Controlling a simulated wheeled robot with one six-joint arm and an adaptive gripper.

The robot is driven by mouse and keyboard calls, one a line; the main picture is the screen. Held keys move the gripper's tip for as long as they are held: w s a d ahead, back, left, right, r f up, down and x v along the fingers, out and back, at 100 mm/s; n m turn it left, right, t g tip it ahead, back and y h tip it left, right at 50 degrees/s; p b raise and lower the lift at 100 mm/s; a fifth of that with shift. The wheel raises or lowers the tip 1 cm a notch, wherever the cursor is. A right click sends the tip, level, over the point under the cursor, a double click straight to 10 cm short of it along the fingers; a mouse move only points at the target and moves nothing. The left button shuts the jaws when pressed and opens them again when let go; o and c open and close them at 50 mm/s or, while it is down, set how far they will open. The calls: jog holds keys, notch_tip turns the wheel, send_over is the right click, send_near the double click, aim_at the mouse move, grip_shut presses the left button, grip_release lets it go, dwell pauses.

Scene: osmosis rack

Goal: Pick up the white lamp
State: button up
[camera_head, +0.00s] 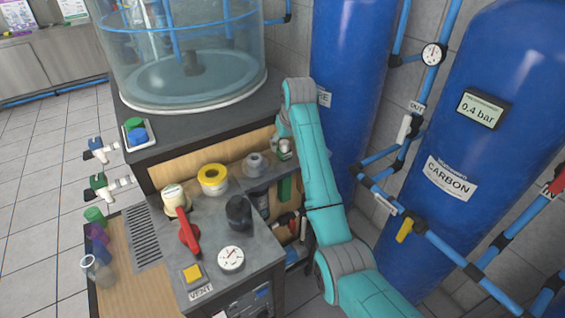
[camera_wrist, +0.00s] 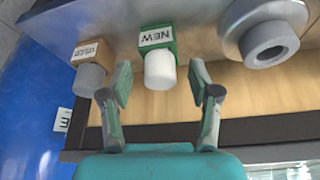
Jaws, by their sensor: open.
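The white lamp (camera_wrist: 160,72) is a short white cylinder set in a green holder (camera_wrist: 170,38) labelled NEW in the wrist view. My gripper (camera_wrist: 161,84) is open, with one finger on each side of the lamp. Gaps show between the fingers and the lamp, and the gripper does not hold it. In the head view my gripper (camera_head: 284,147) is at the back right of the bench, partly hidden by my arm. The lamp is hard to make out there.
A tan holder (camera_wrist: 87,52) labelled USED holds a grey cylinder (camera_wrist: 88,77) close to my left finger. A grey round fitting (camera_wrist: 268,42) is at the right.

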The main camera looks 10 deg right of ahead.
jog(key=c, duration=1)
jog(key=shift+o, duration=0.2)
jog(key=shift+r, duration=0.15)
